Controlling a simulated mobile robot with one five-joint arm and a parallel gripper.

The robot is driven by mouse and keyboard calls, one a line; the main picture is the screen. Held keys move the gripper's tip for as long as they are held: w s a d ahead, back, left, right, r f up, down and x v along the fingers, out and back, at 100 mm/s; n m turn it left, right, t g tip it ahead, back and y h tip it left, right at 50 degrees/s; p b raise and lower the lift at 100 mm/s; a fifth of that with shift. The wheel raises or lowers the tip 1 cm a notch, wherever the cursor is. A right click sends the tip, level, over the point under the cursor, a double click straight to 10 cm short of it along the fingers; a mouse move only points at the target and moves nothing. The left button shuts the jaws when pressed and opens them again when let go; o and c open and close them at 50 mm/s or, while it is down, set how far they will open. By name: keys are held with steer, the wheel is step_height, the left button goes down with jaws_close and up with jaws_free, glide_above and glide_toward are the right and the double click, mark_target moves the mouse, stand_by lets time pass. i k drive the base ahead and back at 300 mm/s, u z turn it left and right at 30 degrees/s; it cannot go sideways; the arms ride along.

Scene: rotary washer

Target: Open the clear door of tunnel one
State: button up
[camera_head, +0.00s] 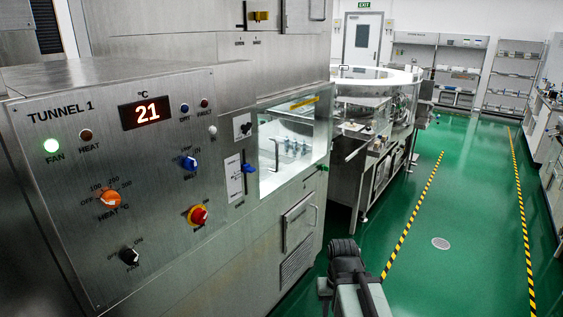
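The Tunnel 1 machine (150,250) fills the left side, its steel panel facing me. Its clear door (304,150) is a lit window on the front, with a yellow label near the top and a vertical handle (276,154) at its left. The door looks shut. Several small glass items show behind it. My arm shows at the bottom centre, with a dark end part (346,256) low in front of the machine and apart from the door. The fingers cannot be made out.
The panel carries a blue lever (249,168), a red-and-yellow knob (198,215) and other knobs. A lower hatch (298,222) has a handle. A round glass-walled machine (375,115) stands beyond. The green floor (450,215) to the right is clear, with striped yellow-black lines.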

mark_target(316, 99)
steer(key=u, duration=3.6)
steer(key=k, duration=1.45)
steer(key=z, duration=1.75)
steer(key=i, duration=1.05)
